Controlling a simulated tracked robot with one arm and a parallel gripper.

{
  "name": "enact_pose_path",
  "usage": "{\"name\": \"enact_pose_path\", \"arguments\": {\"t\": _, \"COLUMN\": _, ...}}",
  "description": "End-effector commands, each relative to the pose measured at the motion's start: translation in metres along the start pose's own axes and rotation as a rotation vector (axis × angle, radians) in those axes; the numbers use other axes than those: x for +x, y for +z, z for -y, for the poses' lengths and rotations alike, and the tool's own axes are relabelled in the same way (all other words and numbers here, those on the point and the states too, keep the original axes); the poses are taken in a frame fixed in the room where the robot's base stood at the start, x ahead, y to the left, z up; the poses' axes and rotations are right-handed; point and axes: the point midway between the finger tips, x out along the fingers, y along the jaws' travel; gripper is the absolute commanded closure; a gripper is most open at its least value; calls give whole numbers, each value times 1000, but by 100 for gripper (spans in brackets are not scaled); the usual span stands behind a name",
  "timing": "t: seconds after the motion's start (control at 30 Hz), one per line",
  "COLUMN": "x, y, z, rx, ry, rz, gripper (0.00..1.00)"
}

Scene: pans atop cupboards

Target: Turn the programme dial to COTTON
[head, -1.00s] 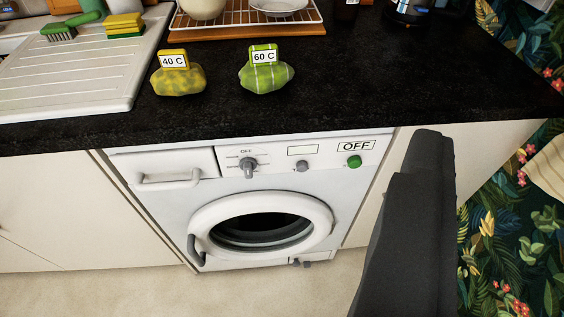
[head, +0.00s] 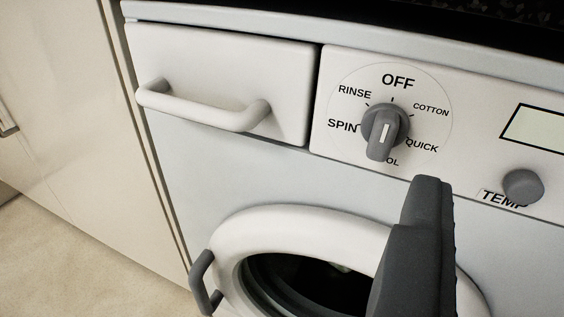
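The programme dial (head: 384,128) is a grey knob with a raised grip and a white line, on the washing machine's white panel. Around it are the words OFF, COTTON (head: 431,110), QUICK, SPIN, RINSE and a partly hidden word ending in OL. The grip lies nearly upright, along the line from OFF to the partly hidden word; I cannot tell for sure which end is the pointer. My gripper (head: 425,185) shows as a dark grey shape below and right of the dial, apart from it in the picture. Its finger gap is not visible.
A drawer with a white handle (head: 205,110) is left of the dial. The TEMP knob (head: 523,187) and a display (head: 535,127) are to the right. The round door (head: 300,222) with its grey handle (head: 204,282) is below. The black worktop (head: 430,25) overhangs above.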

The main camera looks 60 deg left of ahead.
Motion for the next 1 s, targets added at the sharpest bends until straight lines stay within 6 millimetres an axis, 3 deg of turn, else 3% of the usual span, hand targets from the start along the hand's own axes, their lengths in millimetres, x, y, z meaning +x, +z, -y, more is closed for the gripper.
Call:
{"name": "enact_pose_path", "arguments": {"t": 0.1, "x": -4, "y": 22, "z": 21, "rx": 43, "ry": -37, "rz": -26, "gripper": 62}}
{"name": "enact_pose_path", "arguments": {"t": 0.2, "x": -6, "y": 30, "z": 32, "rx": 65, "ry": -55, "rz": -51, "gripper": 62}}
{"name": "enact_pose_path", "arguments": {"t": 0.47, "x": -1, "y": 38, "z": 40, "rx": 81, "ry": -68, "rz": -67, "gripper": 62}}
{"name": "enact_pose_path", "arguments": {"t": 1.0, "x": 70, "y": 33, "z": 45, "rx": 80, "ry": -68, "rz": -67, "gripper": 62}}
